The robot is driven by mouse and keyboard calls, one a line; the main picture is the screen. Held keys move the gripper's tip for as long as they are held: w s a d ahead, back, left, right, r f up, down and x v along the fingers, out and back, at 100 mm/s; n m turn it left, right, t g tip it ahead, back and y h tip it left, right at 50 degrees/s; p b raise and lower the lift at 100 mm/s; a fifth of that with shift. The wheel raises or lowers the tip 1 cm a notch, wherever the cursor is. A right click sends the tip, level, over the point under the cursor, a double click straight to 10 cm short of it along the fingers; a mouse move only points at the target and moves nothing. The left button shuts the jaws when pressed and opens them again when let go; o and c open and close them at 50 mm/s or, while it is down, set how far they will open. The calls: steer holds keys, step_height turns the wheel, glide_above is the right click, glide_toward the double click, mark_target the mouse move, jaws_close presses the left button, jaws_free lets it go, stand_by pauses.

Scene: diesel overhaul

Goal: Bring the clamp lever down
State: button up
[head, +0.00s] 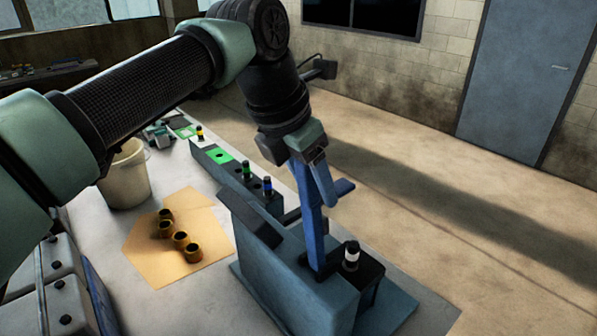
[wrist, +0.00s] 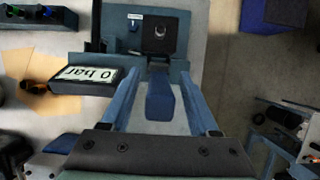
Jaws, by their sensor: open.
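The clamp lever (head: 311,235) is a blue bar standing steeply up from the grey-blue test stand (head: 268,275). In the wrist view the blue lever (wrist: 160,97) lies between my two fingers, with a visible gap on each side. My gripper (wrist: 160,75) is open around it and pointed down toward the stand. In the head view my gripper (head: 324,186) is at the lever's upper part, and the two partly overlap there, so contact is unclear. A dark block holding a black-and-white capped part (head: 351,255) sits beside the lever's foot.
A display reading "0 bar" (wrist: 90,74) stands left of my fingers. A rack (head: 235,175) with coloured-ring parts is behind. Several brass cylinders (head: 180,240) lie on a tan sheet (head: 142,245), near a bucket (head: 125,175). Open floor lies right of the bench.

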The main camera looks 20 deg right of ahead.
steer(key=shift+c, duration=0.3)
jaws_close()
steer(key=shift+r, duration=0.1)
stand_by(1.0)
